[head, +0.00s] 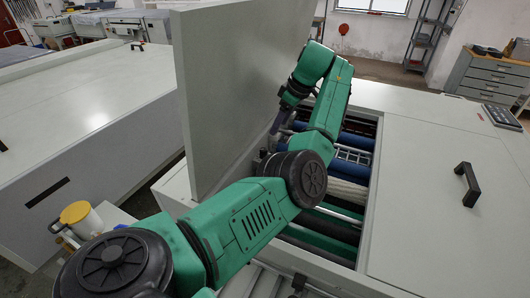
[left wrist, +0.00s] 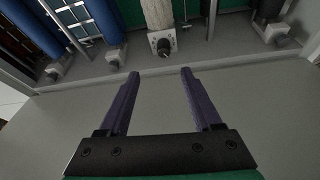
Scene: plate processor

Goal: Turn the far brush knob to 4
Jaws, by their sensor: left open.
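My left gripper (left wrist: 160,73) is open and empty, its two purple-grey fingers apart. In the head view the left gripper (head: 276,128) points down beside the raised panel, at the left side of the open machine bay. In the left wrist view a pale brush roller (left wrist: 158,12) ends in a light block with a small dark round knob (left wrist: 163,47), just beyond the fingertips and between their lines. The fingers do not appear to touch it. No numbers on the knob can be read. The brush roller (head: 347,190) also shows in the head view, partly behind my arm.
A tall grey panel (head: 225,90) stands upright close to the left of my arm. Blue rollers (left wrist: 105,20) lie beside the brush. The right cover (head: 440,190) has a black handle (head: 467,184). Bare grey surface (left wrist: 270,90) lies around the fingers.

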